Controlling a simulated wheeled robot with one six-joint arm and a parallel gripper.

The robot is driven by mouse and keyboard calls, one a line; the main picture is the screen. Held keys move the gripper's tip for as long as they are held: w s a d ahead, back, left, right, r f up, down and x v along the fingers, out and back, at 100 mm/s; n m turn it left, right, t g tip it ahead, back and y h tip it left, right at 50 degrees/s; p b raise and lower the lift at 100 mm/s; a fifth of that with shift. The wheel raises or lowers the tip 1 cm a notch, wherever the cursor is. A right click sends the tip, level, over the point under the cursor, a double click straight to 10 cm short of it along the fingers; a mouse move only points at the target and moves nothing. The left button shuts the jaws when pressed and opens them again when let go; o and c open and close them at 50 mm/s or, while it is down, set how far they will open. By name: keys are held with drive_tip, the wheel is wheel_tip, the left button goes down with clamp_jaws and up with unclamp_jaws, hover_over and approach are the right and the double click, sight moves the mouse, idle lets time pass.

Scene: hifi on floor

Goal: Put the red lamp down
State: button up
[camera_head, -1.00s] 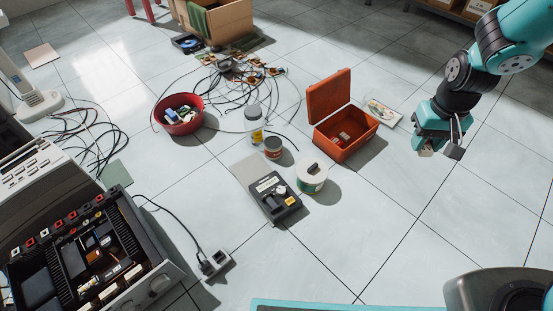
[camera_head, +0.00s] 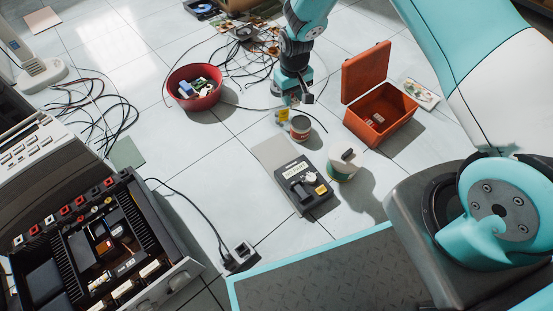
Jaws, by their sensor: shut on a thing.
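My gripper (camera_head: 300,99) hangs pointing down in the upper middle, just above and beside a small can with a reddish label (camera_head: 300,127). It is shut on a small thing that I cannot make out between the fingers. No red lamp can be clearly recognised in view.
A red bowl (camera_head: 195,88) with parts stands to the left, cables around it. An open orange box (camera_head: 381,115) is at right. Bare floor lies left of the device.

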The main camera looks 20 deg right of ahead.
drive_tip(key=w+a+f+n+b, duration=0.15)
drive_tip(key=a+f, duration=0.25)
drive_tip(key=f, duration=0.6)
drive_tip(key=b, duration=0.9)
hover_over(277, 154)
drive_tip(key=shift+m, duration=0.25)
wheel_tip(277, 154, down, 14)
drive_tip(key=shift+s+f, duration=0.1)
drive_tip(key=shift+f, duration=0.1)
drive_tip(key=shift+f+b, duration=1.25)
drive_tip(key=shift+f, duration=1.2)
drive_tip(key=shift+f, duration=0.2)
drive_tip(key=o, duration=1)
drive_tip(key=shift+c, duration=0.2)
